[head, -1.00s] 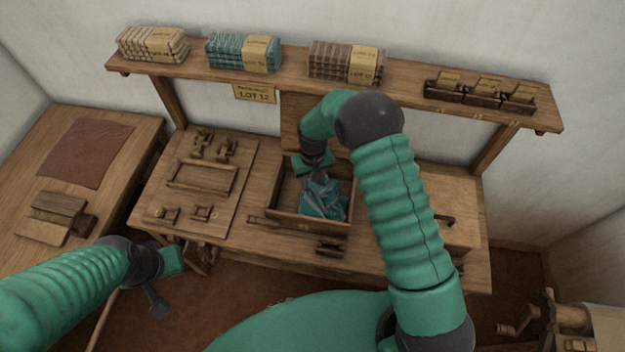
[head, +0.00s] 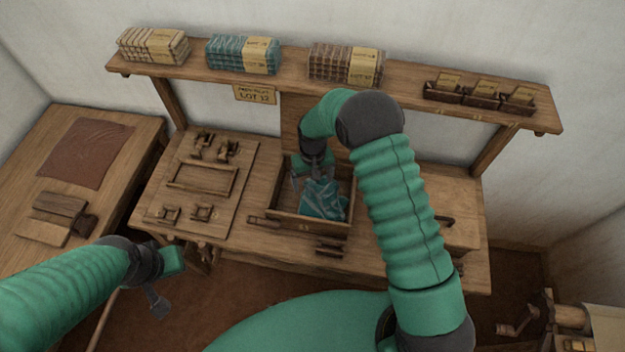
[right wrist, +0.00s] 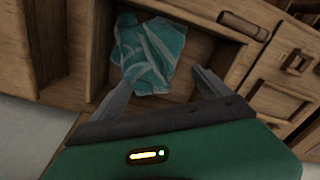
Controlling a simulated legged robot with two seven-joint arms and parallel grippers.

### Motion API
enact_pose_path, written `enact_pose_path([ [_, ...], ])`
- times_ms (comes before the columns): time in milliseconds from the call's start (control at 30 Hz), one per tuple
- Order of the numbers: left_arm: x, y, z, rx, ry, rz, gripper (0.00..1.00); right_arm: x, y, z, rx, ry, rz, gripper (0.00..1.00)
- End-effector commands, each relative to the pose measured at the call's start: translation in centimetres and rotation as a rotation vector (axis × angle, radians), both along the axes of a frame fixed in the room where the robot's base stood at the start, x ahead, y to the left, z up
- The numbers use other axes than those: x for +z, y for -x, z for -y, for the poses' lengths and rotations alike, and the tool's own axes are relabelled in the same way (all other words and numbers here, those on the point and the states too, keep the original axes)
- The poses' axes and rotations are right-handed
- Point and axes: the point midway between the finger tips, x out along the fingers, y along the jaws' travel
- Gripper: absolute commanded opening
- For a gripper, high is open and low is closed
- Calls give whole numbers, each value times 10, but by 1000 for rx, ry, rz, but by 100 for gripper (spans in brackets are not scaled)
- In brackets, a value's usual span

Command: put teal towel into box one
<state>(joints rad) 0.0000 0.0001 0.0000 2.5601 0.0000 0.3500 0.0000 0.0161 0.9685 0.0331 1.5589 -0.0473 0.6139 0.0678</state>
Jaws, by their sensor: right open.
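A crumpled teal towel (head: 323,200) with pale stripes lies inside an open wooden box (head: 291,221) on the bench. It also shows in the right wrist view (right wrist: 150,52), resting on the box floor near one wall. My right gripper (head: 300,180) is at the left side of the box beside the towel.
The shelf (head: 290,70) above holds folded stacks, including a teal one (head: 230,54), and small card trays (head: 480,90). A wooden board with fittings (head: 205,180) lies left of the box. A side table (head: 100,190) stands at far left.

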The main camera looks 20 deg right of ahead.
Motion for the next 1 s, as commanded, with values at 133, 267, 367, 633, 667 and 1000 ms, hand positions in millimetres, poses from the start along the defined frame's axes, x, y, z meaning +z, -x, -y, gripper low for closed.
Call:
enact_pose_path([
  [133,18,0,0,0,0,0,0,24,-1,0,0,0,2,87],
  [267,29,0,0,0,0,0,0,39,0,0,0,0,1,87],
  [367,36,0,0,0,0,0,0,49,0,0,0,0,0,87],
  [633,34,0,0,0,0,0,0,49,0,0,0,0,0,87],
  [667,34,0,0,0,0,0,0,49,0,0,0,0,0,87],
  [1000,16,0,0,0,0,0,0,107,-2,0,1,0,7,87],
])
